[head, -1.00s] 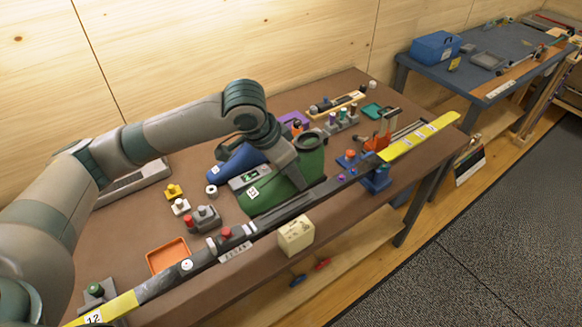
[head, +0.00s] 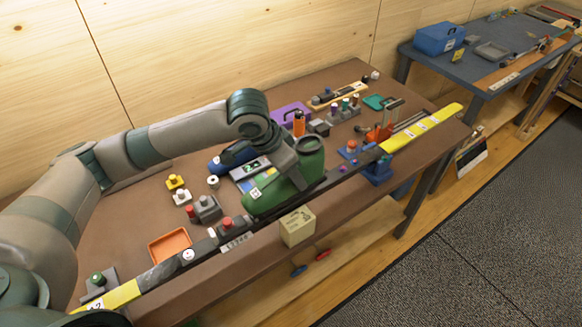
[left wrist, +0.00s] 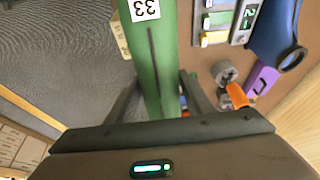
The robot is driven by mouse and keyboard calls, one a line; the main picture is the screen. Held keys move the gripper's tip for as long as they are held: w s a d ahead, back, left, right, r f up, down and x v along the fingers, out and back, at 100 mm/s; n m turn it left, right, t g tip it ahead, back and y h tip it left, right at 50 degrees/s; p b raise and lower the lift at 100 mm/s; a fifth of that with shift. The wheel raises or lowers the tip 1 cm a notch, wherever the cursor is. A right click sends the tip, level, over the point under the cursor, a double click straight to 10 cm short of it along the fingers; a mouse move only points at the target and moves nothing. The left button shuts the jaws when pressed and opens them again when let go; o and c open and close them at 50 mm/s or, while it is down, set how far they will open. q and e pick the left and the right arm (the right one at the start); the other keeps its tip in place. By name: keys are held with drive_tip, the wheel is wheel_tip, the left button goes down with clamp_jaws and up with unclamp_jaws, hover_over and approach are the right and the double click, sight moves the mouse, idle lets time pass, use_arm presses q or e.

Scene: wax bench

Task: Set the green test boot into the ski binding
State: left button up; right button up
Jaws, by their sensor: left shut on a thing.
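The green test boot (head: 283,192) is upright, its toe to the lower left and its cuff at the upper right. My left gripper (head: 287,163) is shut on the boot's upper part; in the left wrist view the green shell (left wrist: 158,75), with a "33" label, lies between the fingers. The ski (head: 212,245), dark with yellow ends, runs along the bench's front edge. The boot's lower edge overlaps the ski's middle in the head view; I cannot tell whether it touches. My right gripper is not in view.
A blue boot (head: 229,157) lies behind the green one beside a grey box with a display (head: 250,167). A blue vise (head: 377,172) stands right.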

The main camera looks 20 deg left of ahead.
sight(291, 184)
use_arm(q)
drive_tip(key=shift+f, duration=0.95)
drive_tip(key=shift+r+p, duration=0.1)
drive_tip(key=shift+p, duration=0.2)
drive_tip(key=shift+p, duration=1.25)
idle(1.5)
drive_tip(key=shift+f+b, duration=0.35)
drive_tip(key=shift+f, duration=1)
idle(0.3)
drive_tip(key=o, duration=1.3)
drive_tip(key=shift+s, duration=0.1)
drive_tip(key=shift+r, duration=0.15)
